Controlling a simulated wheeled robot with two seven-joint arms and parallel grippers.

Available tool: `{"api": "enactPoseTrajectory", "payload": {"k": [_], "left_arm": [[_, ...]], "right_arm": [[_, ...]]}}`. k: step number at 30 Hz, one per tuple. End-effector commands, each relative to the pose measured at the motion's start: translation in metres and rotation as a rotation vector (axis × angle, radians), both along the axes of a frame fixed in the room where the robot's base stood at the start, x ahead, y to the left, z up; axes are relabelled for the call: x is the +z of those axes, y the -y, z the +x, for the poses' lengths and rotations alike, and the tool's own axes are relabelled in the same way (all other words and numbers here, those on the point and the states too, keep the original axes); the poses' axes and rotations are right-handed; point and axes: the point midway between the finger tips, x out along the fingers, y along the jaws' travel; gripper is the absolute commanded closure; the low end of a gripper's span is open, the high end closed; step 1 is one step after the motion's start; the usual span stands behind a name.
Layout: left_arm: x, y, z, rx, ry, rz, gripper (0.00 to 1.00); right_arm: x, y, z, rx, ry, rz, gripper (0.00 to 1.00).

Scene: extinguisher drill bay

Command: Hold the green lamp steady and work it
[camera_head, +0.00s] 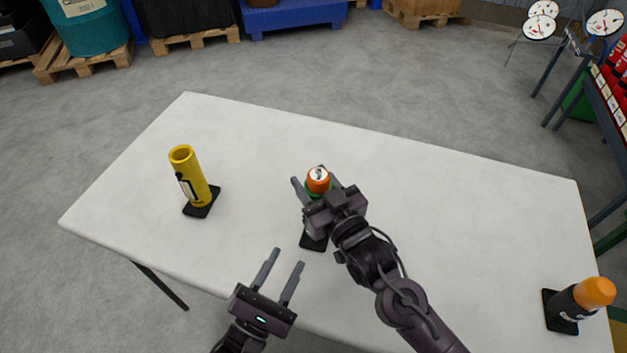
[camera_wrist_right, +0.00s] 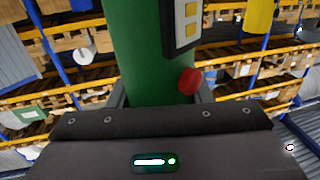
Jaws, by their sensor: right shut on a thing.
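The green lamp (camera_wrist_right: 137,45) fills the middle of the right wrist view, with a dark panel of pale and yellow squares and a red knob (camera_wrist_right: 190,80) on its side. In the head view its orange top (camera_head: 318,180) shows between the fingers of my right gripper (camera_head: 318,186), and its black base (camera_head: 314,241) shows below; the gripper hides most of its body. My right gripper is shut on the lamp, which stands upright on the table. My left gripper (camera_head: 278,278) is open and empty, near the table's front edge, lower left of the lamp.
A yellow cylinder with an open top (camera_head: 190,177) stands on a black base at the table's left. A black, orange-topped lamp (camera_head: 577,303) stands at the front right corner. The white table (camera_head: 440,180) is clear at the back and right of centre.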

Motion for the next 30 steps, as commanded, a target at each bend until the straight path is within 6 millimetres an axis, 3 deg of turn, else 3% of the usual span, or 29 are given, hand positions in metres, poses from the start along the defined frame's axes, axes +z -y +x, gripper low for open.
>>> {"api": "enactPoseTrajectory", "payload": {"k": [1, 4, 5, 10, 20, 23, 30], "left_arm": [[0.0, 0.0, 0.0, 0.0, 0.0, 0.0, 0.64], [0.0, 0.0, 0.0, 0.0, 0.0, 0.0, 0.64], [0.0, 0.0, 0.0, 0.0, 0.0, 0.0, 0.64], [0.0, 0.0, 0.0, 0.0, 0.0, 0.0, 0.64], [0.0, 0.0, 0.0, 0.0, 0.0, 0.0, 0.64], [0.0, 0.0, 0.0, 0.0, 0.0, 0.0, 0.64], [0.0, 0.0, 0.0, 0.0, 0.0, 0.0, 0.64]], "right_arm": [[0.0, 0.0, 0.0, 0.0, 0.0, 0.0, 0.82], [0.0, 0.0, 0.0, 0.0, 0.001, -0.001, 0.94], [0.0, 0.0, 0.0, 0.0, 0.001, -0.001, 0.51], [0.0, 0.0, 0.0, 0.0, 0.001, -0.001, 0.29], [0.0, 0.002, -0.003, 0.0, -0.001, -0.001, 0.29], [-0.002, 0.008, -0.013, 0.0, -0.003, -0.002, 0.29], [-0.002, 0.033, -0.057, 0.003, -0.004, -0.003, 0.29]]}}
